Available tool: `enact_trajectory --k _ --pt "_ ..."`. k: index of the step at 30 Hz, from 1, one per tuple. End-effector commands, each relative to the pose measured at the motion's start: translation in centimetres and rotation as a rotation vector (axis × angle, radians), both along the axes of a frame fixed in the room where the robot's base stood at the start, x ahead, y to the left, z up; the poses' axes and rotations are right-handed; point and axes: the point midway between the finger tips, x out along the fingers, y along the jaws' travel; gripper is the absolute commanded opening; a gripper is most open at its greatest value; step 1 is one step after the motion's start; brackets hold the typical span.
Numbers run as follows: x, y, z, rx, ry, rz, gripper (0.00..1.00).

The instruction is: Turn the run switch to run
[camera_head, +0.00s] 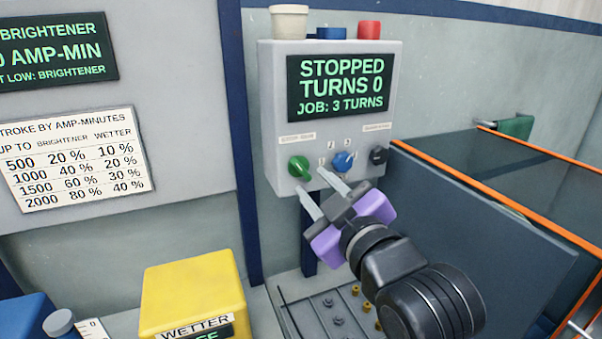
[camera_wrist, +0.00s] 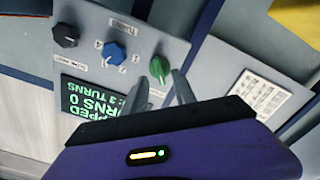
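A grey control box (camera_head: 270,120) on the wall carries a green knob (camera_head: 299,168) at left, a blue knob (camera_head: 343,161) in the middle and a black knob (camera_head: 379,155) at right. The box's screen (camera_head: 341,87) reads "STOPPED, TURNS 0, JOB: 3 TURNS". My gripper (camera_head: 311,181) is open and empty, its fingers pointing at the panel just below the green knob.
A yellow container (camera_head: 193,293) marked "WETTER" stands at lower left. A dark tank with orange edges (camera_head: 540,172) is at right. A chart (camera_head: 75,160) hangs on the left wall. A cup (camera_head: 289,21) and blue and red items sit on the box.

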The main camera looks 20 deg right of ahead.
Motion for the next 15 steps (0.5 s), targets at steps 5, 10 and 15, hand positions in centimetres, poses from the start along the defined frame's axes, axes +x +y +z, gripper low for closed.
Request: enact_trajectory --k 5,10,15 --pt "2.8 -0.1 0.1 -0.001 0.001 -0.002 0.33" --pt "4.4 0.0 0.1 0.001 0.000 -0.001 0.33" --pt "4.8 0.0 0.1 0.001 -0.001 0.000 0.33"
